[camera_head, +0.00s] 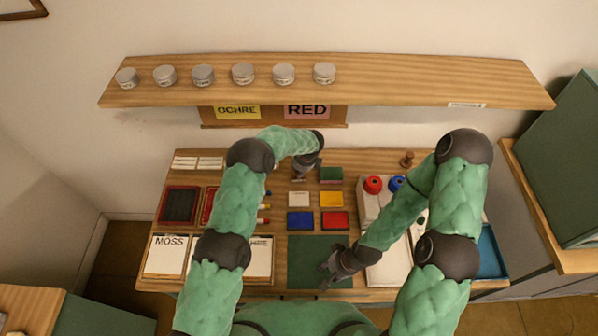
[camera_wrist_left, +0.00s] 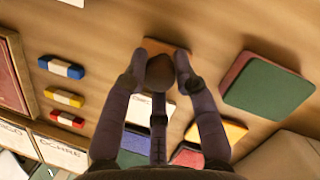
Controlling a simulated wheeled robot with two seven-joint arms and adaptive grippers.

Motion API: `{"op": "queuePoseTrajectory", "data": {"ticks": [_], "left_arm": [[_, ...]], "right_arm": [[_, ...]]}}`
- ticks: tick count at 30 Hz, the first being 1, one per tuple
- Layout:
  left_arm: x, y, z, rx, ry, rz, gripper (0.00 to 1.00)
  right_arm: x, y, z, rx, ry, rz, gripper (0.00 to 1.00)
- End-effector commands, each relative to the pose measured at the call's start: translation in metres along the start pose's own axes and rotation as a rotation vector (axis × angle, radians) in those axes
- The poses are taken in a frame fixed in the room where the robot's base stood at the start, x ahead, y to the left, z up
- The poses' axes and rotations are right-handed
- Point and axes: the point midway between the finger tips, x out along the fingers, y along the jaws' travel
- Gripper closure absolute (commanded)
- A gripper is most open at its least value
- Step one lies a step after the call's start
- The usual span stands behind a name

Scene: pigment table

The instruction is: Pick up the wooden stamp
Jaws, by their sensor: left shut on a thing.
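The wooden stamp shows in the left wrist view, with a round brown handle (camera_wrist_left: 160,73) and a flat lighter wooden base (camera_wrist_left: 180,48) beyond it. My left gripper (camera_wrist_left: 162,62) is shut on the handle, with a finger at each side of it. In the head view my left gripper (camera_head: 305,173) is at the back middle of the table, beside a dark green block, and hides the stamp. I cannot tell whether the base touches the table. My right gripper (camera_head: 330,268) is low over the dark green mat (camera_head: 305,248); its finger opening is unclear.
Colored squares, including yellow (camera_head: 332,199), blue (camera_head: 299,222) and red (camera_head: 335,220), lie in front of the left gripper. A stacked green and red pad (camera_wrist_left: 268,88) is close by on its right. A shelf (camera_head: 430,93) with several tins overhangs the back.

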Motion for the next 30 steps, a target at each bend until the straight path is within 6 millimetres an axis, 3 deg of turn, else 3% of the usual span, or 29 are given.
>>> {"op": "queuePoseTrajectory", "data": {"ticks": [6,17,30], "left_arm": [[-0.028,-0.001,0.009,-0.002,-0.002,-0.004,1.0],[-0.103,0.034,-0.013,0.003,-0.001,-0.002,1.0],[-0.139,0.079,-0.058,0.002,-0.001,-0.001,1.0]], "right_arm": [[-0.006,-0.002,0.0,0.0,0.0,0.0,0.6],[-0.049,-0.018,0.002,0.0,0.0,0.0,0.6],[-0.049,-0.017,0.002,0.0,0.0,0.0,0.6]]}}
